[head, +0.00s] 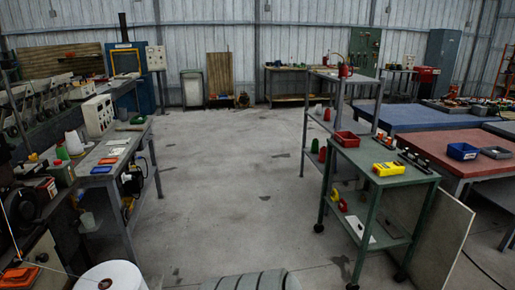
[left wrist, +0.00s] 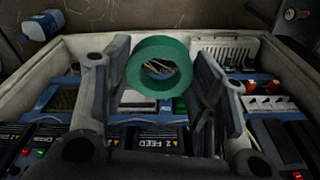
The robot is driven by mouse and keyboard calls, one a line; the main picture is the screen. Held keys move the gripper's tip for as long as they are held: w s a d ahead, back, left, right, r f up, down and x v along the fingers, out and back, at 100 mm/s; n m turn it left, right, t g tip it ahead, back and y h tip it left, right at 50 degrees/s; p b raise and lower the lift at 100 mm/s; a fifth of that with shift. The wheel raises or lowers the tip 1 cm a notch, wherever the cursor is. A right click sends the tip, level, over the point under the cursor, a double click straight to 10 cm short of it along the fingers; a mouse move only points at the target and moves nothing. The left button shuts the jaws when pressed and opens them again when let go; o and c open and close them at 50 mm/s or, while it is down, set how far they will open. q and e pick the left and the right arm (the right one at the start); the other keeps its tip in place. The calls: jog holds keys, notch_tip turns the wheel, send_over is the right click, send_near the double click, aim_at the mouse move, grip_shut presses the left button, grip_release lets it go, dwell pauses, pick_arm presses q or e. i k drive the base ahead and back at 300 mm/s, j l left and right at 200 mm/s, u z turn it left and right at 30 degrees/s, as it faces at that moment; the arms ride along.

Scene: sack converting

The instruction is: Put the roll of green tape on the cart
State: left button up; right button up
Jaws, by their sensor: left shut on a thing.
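The roll of green tape (left wrist: 158,88) is held between the two fingers of my left gripper (left wrist: 160,58) in the left wrist view. It is raised over a pale crate (left wrist: 285,65) full of equipment; the gap below it is hard to judge. A green cart (head: 362,157) on black casters stands right of centre in the head view. Its top holds a red bin (head: 347,139), a yellow device (head: 387,169) and a row of dark items (head: 416,160). Neither of my grippers shows in the head view.
A taller shelf rack (head: 345,74) stands right behind the cart, and a pale panel (head: 440,240) is beside it. A workbench (head: 104,167) lines the left side. The floor (head: 225,180) between is clear. A white roll (head: 112,275) is at the front.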

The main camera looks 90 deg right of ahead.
aim_at(365, 156)
jog(key=z, duration=0.4)
jog(key=l+z, duration=0.1)
jog(key=z, duration=0.3)
jog(key=l+z, duration=0.1)
jog(key=z, duration=0.25)
jog(key=l+z, duration=0.1)
jog(key=z, duration=0.3)
jog(key=l+z, duration=0.4)
jog(key=i+l+z, duration=0.1)
jog(key=l+z, duration=0.3)
jog(key=i+l+z, duration=0.15)
jog(key=l+z, duration=0.25)
jog(key=i+l+z, duration=0.15)
jog(key=z, duration=0.2)
